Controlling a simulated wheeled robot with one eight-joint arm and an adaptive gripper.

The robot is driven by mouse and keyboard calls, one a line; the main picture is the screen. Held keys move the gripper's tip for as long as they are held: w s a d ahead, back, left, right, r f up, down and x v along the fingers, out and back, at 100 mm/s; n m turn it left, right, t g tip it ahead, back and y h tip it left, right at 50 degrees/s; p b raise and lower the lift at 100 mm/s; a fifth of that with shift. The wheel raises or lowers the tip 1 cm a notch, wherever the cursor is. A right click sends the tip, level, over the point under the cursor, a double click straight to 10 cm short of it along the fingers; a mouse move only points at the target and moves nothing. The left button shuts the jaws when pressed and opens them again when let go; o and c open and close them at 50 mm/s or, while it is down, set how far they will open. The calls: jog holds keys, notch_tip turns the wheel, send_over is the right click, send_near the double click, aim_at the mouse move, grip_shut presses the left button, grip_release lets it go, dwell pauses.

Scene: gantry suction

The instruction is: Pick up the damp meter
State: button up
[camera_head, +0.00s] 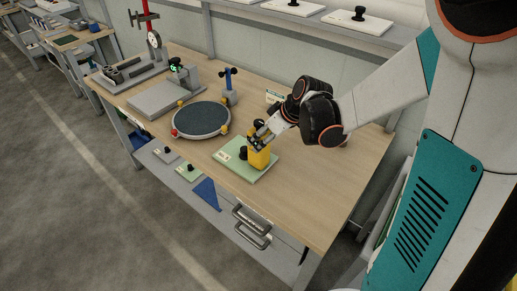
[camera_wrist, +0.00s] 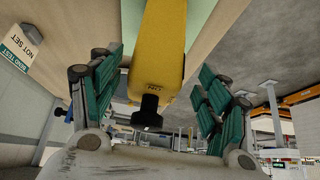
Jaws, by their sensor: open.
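The damp meter looks to be the yellow block (camera_head: 260,159) standing upright on a pale green plate (camera_head: 236,168) on the bench. In the wrist view the yellow body (camera_wrist: 160,45) hangs between my two teal finger pads, with a black end piece (camera_wrist: 148,112) nearest the palm. My gripper (camera_head: 257,138) is at the top of the block in the head view. In the wrist view my gripper (camera_wrist: 155,95) is open, with a visible gap on each side of the yellow body. The fingertips are partly hidden in the head view.
A black knob (camera_head: 243,153) stands on the green plate beside the block. A round dark turntable (camera_head: 201,119) with a grey rim is to the left, a blue-topped post (camera_head: 229,86) behind it. A small sign (camera_head: 273,97) stands at the back. The bench front right (camera_head: 320,195) is clear.

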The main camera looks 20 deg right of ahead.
aim_at(259, 160)
jog(key=b+x, duration=0.1)
jog(key=x, duration=0.4)
jog(key=shift+w+d+r+b, duration=0.1)
jog(key=shift+w+d+b, duration=0.1)
jog(key=shift+b, duration=0.2)
jog(key=c, duration=1.7)
jog(key=shift+o, duration=0.2)
jog(key=shift+r, duration=0.1)
